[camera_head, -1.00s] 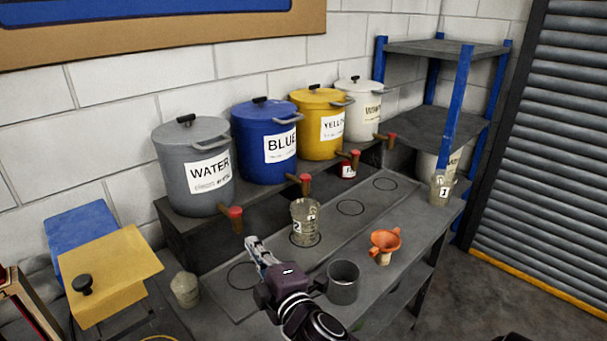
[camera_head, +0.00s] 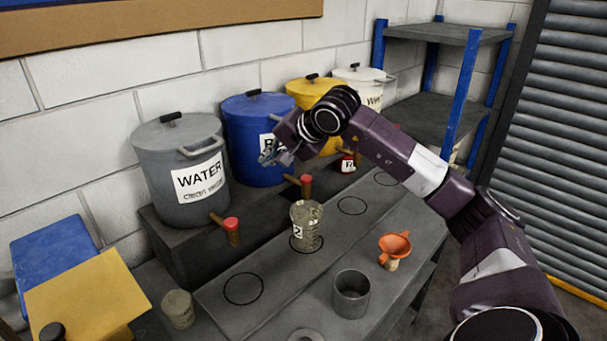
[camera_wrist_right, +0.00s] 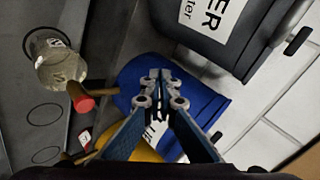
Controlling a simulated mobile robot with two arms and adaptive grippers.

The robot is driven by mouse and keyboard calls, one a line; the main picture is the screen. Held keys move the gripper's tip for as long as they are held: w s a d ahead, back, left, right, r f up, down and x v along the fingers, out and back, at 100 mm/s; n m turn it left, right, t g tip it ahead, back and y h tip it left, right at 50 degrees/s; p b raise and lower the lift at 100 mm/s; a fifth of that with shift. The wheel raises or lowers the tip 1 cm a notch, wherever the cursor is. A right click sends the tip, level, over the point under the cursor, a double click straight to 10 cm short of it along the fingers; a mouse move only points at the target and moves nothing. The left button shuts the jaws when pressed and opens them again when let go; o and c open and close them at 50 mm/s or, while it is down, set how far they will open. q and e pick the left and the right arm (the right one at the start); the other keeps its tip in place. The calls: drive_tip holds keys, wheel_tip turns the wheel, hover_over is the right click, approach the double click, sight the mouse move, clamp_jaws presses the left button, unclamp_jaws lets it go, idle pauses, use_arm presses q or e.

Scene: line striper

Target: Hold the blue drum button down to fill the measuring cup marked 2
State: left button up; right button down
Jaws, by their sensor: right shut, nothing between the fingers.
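The blue drum (camera_head: 247,125) stands on the raised shelf between the grey and yellow drums; it also fills the middle of the right wrist view (camera_wrist_right: 205,95). Its tap with a red button (camera_head: 306,179) sticks out at the front, and that button shows in the right wrist view (camera_wrist_right: 84,104). The measuring cup marked 2 (camera_head: 306,228) stands upright below this tap and looks clear inside. My right gripper (camera_head: 270,157) is shut and empty in front of the blue drum, above and left of the button, apart from it. It hides part of the drum's label. My left gripper is out of view.
The grey WATER drum (camera_head: 183,165) has its own red-button tap (camera_head: 231,224). Empty marked circles (camera_head: 243,288) lie on the strip.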

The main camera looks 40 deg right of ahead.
sight(308, 179)
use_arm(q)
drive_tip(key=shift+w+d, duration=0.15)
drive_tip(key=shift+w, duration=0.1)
use_arm(e)
drive_tip(key=s+d+r+h, duration=0.1)
drive_tip(key=d+h, duration=0.1)
drive_tip(key=d, duration=0.3)
drive_tip(key=s+d+r+g+h, duration=0.1)
drive_tip(key=d+r+h, duration=0.1)
drive_tip(key=d, duration=0.4)
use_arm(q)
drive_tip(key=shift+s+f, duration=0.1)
use_arm(e)
drive_tip(key=shift+s, duration=0.1)
wheel_tip(308, 179, down, 8)
drive_tip(key=b, duration=0.7)
drive_tip(key=shift+d+b, duration=0.1)
drive_tip(key=shift+b, duration=0.25)
use_arm(q)
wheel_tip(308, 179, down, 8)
drive_tip(key=shift+b, duration=0.3)
use_arm(e)
drive_tip(key=shift+f, duration=0.4)
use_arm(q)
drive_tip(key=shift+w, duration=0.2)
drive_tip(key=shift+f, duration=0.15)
use_arm(e)
drive_tip(key=shift+f, duration=0.2)
